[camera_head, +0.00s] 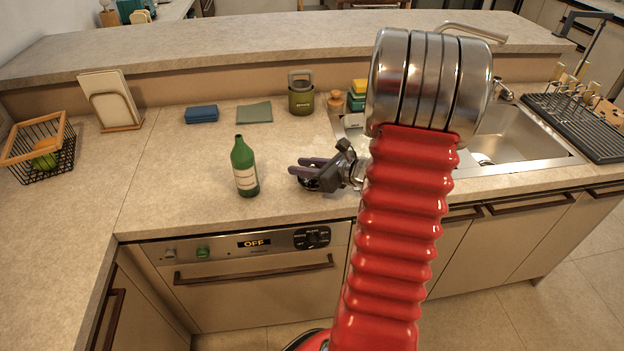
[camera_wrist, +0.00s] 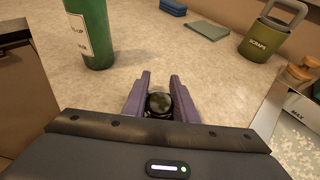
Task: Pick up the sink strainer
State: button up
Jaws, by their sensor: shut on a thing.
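The sink strainer (camera_wrist: 158,105) is a small dark round piece with a shiny top, low between the two purple fingers of my gripper (camera_wrist: 160,88) in the wrist view. The fingers are shut on it, one on each side. In the head view my gripper (camera_head: 304,172) is low over the counter, just right of the green bottle. There the strainer is hard to make out among the dark fingers. I cannot tell whether it touches the counter.
A green bottle (camera_head: 244,167) stands close left of my gripper. Behind are a blue sponge (camera_head: 201,114), a green cloth (camera_head: 254,113) and a green scraps canister (camera_head: 301,97). The sink (camera_head: 510,135) is to the right. Counter left of the bottle is clear.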

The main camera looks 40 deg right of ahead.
jog(key=shift+c, duration=1.1)
notch_tip(320, 180, up, 10)
dwell(0.4)
